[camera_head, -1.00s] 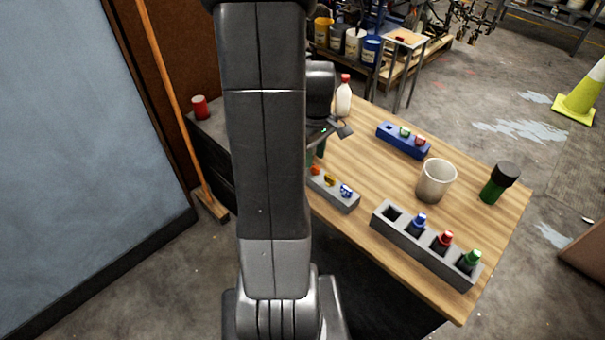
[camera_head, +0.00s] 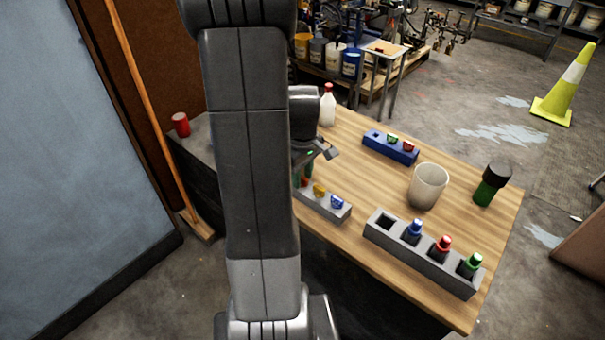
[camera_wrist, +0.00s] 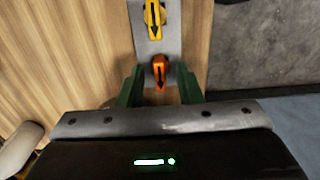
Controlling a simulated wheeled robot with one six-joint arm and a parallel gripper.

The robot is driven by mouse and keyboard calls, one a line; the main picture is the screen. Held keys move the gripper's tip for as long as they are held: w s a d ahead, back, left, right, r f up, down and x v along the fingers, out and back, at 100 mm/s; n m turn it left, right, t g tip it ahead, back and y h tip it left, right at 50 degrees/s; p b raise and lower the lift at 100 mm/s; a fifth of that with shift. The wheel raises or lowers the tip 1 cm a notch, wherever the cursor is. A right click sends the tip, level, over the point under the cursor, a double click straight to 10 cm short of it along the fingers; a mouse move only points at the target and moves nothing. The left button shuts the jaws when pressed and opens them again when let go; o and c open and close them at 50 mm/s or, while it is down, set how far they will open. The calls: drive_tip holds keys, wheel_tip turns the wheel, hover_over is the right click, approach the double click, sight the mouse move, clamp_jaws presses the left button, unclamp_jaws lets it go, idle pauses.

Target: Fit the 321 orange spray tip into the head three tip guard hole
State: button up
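The orange spray tip (camera_wrist: 160,66), marked with a black arrow, sits at the near end of a grey tip rack (camera_wrist: 147,42) in the wrist view. My gripper (camera_wrist: 160,82) is open, with one green finger on each side of the orange tip and visible gaps between. In the head view the orange tip (camera_head: 304,182) is partly hidden by my gripper (camera_head: 303,172). The long grey block (camera_head: 415,262) at the table's front has an empty square hole (camera_head: 384,222) at its left end. Its other holes hold blue, red and green tips. No number labels are readable.
Yellow (camera_head: 319,190) and blue (camera_head: 337,201) tips share the rack. A cup (camera_head: 428,186), a green bottle (camera_head: 490,186) and a white bottle (camera_head: 327,107) stand on the table. Mid-table is clear.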

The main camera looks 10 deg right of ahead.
clamp_jaws()
drive_tip(key=shift+r+p, duration=0.5)
drive_tip(key=shift+r, duration=0.2)
drive_tip(key=shift+r+p, duration=1.95)
drive_tip(key=shift+r, duration=0.5)
